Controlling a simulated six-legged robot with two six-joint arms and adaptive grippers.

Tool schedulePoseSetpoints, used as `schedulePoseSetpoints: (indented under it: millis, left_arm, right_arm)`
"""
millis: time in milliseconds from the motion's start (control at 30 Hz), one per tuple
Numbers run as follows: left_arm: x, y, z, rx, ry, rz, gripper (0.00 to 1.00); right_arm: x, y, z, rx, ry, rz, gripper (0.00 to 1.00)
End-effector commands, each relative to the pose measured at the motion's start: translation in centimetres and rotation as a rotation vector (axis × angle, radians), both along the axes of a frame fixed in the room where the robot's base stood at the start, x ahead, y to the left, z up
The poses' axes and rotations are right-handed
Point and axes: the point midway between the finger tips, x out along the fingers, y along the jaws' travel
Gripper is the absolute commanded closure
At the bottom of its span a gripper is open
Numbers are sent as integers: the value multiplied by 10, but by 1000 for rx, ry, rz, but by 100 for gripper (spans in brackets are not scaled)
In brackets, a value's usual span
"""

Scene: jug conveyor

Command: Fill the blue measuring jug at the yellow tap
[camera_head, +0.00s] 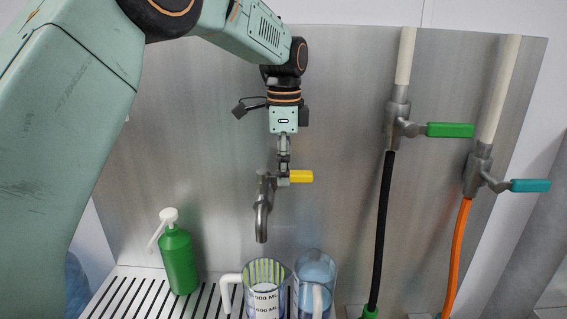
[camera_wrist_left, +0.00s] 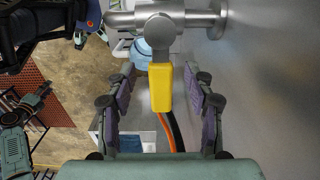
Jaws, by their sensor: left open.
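The tap (camera_head: 261,208) is a metal spout on the steel back panel, with a yellow lever handle (camera_head: 301,176) pointing right. I see no stream under its spout. A blue-tinted clear jug (camera_head: 316,268) stands on the slatted tray, right of and below the spout. My left gripper (camera_head: 284,157) is at the tap, by the handle. In the left wrist view the yellow handle (camera_wrist_left: 160,88) lies between its spread fingers, with gaps on both sides.
A green pump bottle (camera_head: 179,258) stands left of the jugs on the slatted tray (camera_head: 130,292). To the right, a green-handled valve (camera_head: 450,130) feeds a black hose, and a teal-handled valve (camera_head: 530,186) feeds an orange hose.

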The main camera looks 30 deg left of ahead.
Motion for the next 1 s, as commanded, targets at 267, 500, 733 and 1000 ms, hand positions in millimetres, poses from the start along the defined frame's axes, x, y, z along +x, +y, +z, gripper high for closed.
schedulePoseSetpoints:
  millis: [267, 500, 733, 1000]
  left_arm:
    - [0, 0, 0, 0, 0, 0, 68]
    - [1, 0, 0, 1, 0, -1, 88]
    - [0, 0, 1, 0, -1, 0, 100]
    - [1, 0, 1, 0, -3, 0, 100]
  right_arm:
    - [0, 0, 0, 0, 0, 0, 60]
    - [0, 0, 0, 0, 0, 0, 60]
    - [0, 0, 0, 0, 0, 0, 60]
    - [0, 0, 0, 0, 0, 0, 60]
